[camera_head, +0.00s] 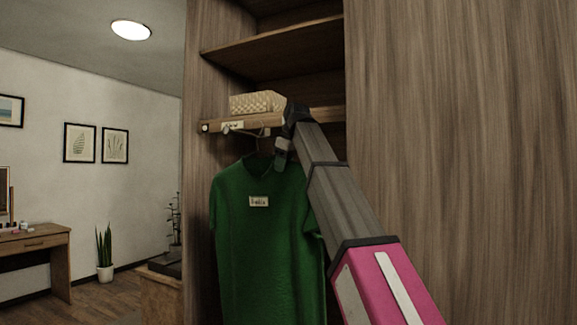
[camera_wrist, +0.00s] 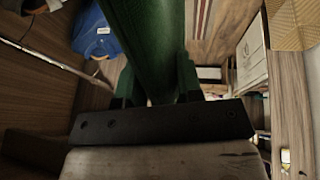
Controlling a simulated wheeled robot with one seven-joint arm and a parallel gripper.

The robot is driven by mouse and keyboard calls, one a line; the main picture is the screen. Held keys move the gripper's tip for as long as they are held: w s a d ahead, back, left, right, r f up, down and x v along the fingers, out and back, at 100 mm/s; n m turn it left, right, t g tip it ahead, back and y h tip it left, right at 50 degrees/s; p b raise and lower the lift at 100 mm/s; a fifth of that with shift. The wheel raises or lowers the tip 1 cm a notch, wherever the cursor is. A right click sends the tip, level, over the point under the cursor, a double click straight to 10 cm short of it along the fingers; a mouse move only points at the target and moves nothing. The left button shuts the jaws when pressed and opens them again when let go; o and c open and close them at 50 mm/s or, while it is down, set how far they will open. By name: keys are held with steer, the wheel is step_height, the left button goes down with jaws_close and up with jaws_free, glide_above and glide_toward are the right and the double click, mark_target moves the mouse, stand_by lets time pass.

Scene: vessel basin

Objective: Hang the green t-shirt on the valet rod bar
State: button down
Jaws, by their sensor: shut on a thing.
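The green t-shirt (camera_head: 262,240) hangs upright on a hanger in front of the wardrobe opening, with a small pale tag on its chest. My gripper (camera_head: 282,152) is at the shirt's neck and shut on the green t-shirt. In the wrist view, green fabric (camera_wrist: 155,50) fills the space between the fingers. A short thin bar (camera_head: 246,131) with a light label beside it shows at the shelf's front edge, just above the shirt; it looks like the valet rod. I cannot tell whether the hanger hook touches it.
A woven basket (camera_head: 257,102) sits on the shelf above the shirt. A wood panel (camera_head: 460,130) closes off the right side. In the wrist view, a metal rod (camera_wrist: 50,57) and a blue garment (camera_wrist: 95,32) show at left. Open room lies left of the wardrobe.

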mark_target(261, 171)
steer(key=shift+w+a, duration=0.5)
steer(key=shift+a, duration=0.7)
steer(key=shift+w+a, duration=0.55)
steer(key=shift+a, duration=0.7)
steer(key=shift+w+a, duration=0.5)
steer(key=shift+a, duration=0.7)
steer(key=shift+s+x, duration=0.15)
steer(key=shift+x, duration=0.45)
steer(key=shift+s+x, duration=0.15)
steer(key=shift+x, duration=0.4)
steer(key=shift+w+f, duration=0.1)
steer(key=shift+f, duration=0.05)
